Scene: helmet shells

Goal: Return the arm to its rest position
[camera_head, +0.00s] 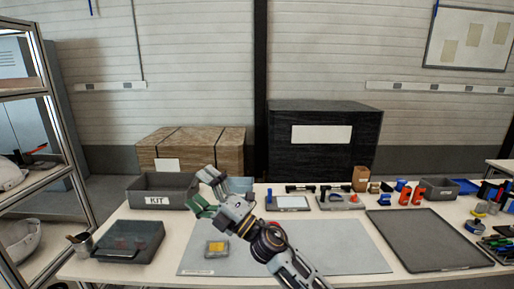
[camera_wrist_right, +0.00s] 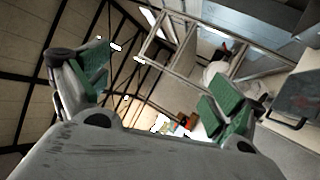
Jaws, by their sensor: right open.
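My right gripper (camera_head: 206,194) is raised above the work table in the head view, pointing up and to the left. Its green-padded fingers are spread apart with nothing between them. In the right wrist view the same gripper (camera_wrist_right: 150,92) shows open, with the shelf and wall beyond it. My left gripper is not in either view.
The table holds a grey mat (camera_head: 340,256), a KIT bin (camera_head: 157,200), a dark lidded case (camera_head: 128,242), a small yellow-topped box (camera_head: 217,248) and a dark tray (camera_head: 428,240). Tools crowd the right side. A shelf (camera_head: 40,185) with white helmet shells stands at left.

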